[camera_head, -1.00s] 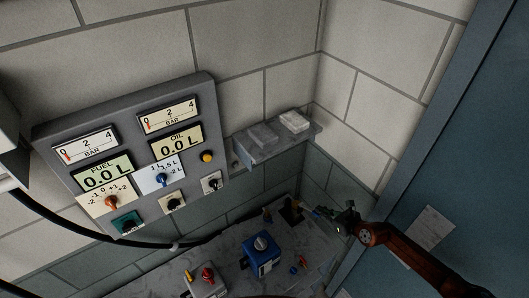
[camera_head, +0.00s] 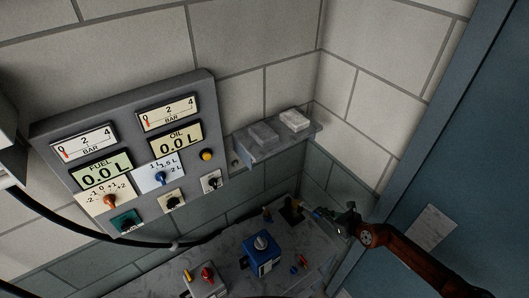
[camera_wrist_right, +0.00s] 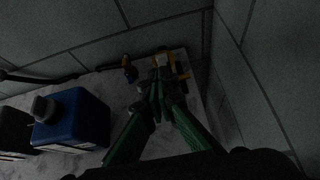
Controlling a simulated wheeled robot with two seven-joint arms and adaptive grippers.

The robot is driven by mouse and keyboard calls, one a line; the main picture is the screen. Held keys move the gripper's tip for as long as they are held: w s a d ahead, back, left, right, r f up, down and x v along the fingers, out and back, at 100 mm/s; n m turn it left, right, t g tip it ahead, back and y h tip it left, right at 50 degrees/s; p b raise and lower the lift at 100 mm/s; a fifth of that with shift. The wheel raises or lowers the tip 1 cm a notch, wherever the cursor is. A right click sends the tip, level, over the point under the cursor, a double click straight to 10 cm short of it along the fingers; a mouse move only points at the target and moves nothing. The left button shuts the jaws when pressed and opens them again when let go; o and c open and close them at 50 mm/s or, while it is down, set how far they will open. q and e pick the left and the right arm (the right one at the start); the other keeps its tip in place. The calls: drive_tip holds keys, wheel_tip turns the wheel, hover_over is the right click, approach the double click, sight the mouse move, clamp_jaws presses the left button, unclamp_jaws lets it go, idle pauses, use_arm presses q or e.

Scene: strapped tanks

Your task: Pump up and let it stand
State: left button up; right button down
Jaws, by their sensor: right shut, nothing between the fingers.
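A grey panel (camera_head: 137,140) on the wall carries two bar gauges, a FUEL display (camera_head: 103,174) and an OIL display (camera_head: 177,143), both reading 0.0 L. Below them are knobs and switches. A blue tank (camera_head: 263,261) stands on the bench and also shows in the right wrist view (camera_wrist_right: 70,122). A pale tank with a red cap (camera_head: 207,274) stands left of it. My right gripper (camera_head: 313,213) is shut and empty, beside a small dark fitting (camera_head: 291,211) at the back of the bench. In the wrist view its fingertips (camera_wrist_right: 160,98) point at small dark and yellow parts. My left gripper is out of view.
A wall shelf (camera_head: 285,143) with two small blocks is above the bench (camera_head: 225,250). A black hose (camera_head: 75,237) runs along the left. A blue door or cabinet with a paper sheet (camera_head: 430,229) stands at the right. Small red and blue pieces lie right of the blue tank.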

drive_tip(key=shift+s+d+f+b, duration=0.15)
drive_tip(key=shift+s+f+b, duration=0.15)
drive_tip(key=shift+f+b, duration=0.35)
drive_tip(key=shift+s+d+f+b, duration=0.2)
drive_tip(key=shift+f+b, duration=0.25)
drive_tip(key=shift+f, duration=0.35)
drive_tip(key=shift+s+d+f+b, duration=0.1)
drive_tip(key=shift+s+f+b, duration=0.25)
drive_tip(key=shift+f+b, duration=0.3)
drive_tip(key=shift+f, duration=0.15)
drive_tip(key=shift+w+a+r+p, duration=0.15)
drive_tip(key=shift+w+r+p, duration=0.2)
drive_tip(key=shift+r+p, duration=0.55)
drive_tip(key=shift+w+a+r+p, duration=0.2)
drive_tip(key=shift+w+r+p, duration=0.1)
drive_tip(key=shift+r+p, duration=0.6)
drive_tip(key=shift+w+a+r+p, duration=0.15)
drive_tip(key=shift+w+r+p, duration=0.2)
drive_tip(key=shift+r+p, duration=0.55)
drive_tip(key=shift+w+a+r+p, duration=0.15)
drive_tip(key=shift+w+r+p, duration=0.1)
drive_tip(key=shift+r+p, duration=0.4)
drive_tip(key=p+v, duration=0.2)
drive_tip(key=v, duration=0.4)
drive_tip(key=shift+s, duration=0.35)
